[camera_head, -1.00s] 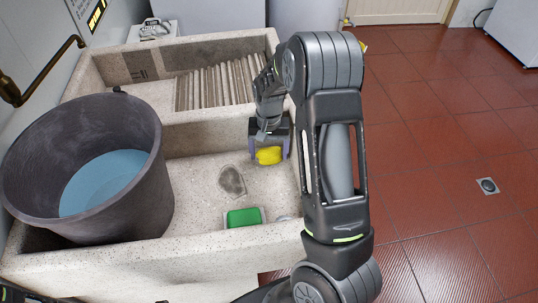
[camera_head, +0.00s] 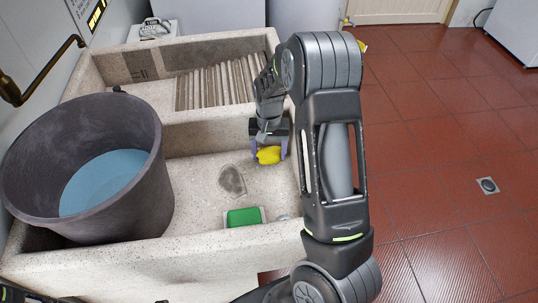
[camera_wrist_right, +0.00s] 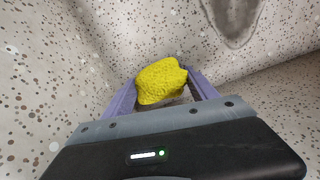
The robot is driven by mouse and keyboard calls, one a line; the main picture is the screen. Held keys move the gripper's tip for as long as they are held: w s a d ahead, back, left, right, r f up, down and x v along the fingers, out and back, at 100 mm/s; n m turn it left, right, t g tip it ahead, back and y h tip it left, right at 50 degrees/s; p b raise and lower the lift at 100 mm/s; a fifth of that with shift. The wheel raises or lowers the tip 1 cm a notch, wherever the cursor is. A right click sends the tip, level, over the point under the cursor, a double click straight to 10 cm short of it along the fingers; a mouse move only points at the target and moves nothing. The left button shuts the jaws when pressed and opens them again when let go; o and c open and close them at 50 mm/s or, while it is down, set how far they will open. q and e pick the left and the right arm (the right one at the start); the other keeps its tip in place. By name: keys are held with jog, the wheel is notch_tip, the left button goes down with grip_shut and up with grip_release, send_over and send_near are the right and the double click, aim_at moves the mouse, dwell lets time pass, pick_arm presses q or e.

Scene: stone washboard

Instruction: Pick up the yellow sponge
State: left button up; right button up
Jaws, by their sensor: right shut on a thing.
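The yellow sponge (camera_head: 269,155) is in the right part of the lower stone basin. My right gripper (camera_head: 269,149) reaches down over it, with a finger on each side. In the right wrist view the sponge (camera_wrist_right: 160,81) sits between the two purple-grey fingers of my right gripper (camera_wrist_right: 163,90), which is shut on it. The sponge is close to the speckled basin walls; I cannot tell whether it touches the basin floor. My left gripper is not in view.
A dark bucket (camera_head: 130,190) with blue water stands at the left of the basin (camera_head: 200,205). A green block (camera_head: 244,217) lies near the front wall. Ribbed washboard slats (camera_head: 215,85) are behind.

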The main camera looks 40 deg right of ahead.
aim_at(269, 151)
jog(key=c, duration=0.4)
jog(key=shift+r, duration=0.1)
jog(key=shift+c, duration=0.2)
notch_tip(269, 151, up, 18)
dwell(0.5)
dwell(0.4)
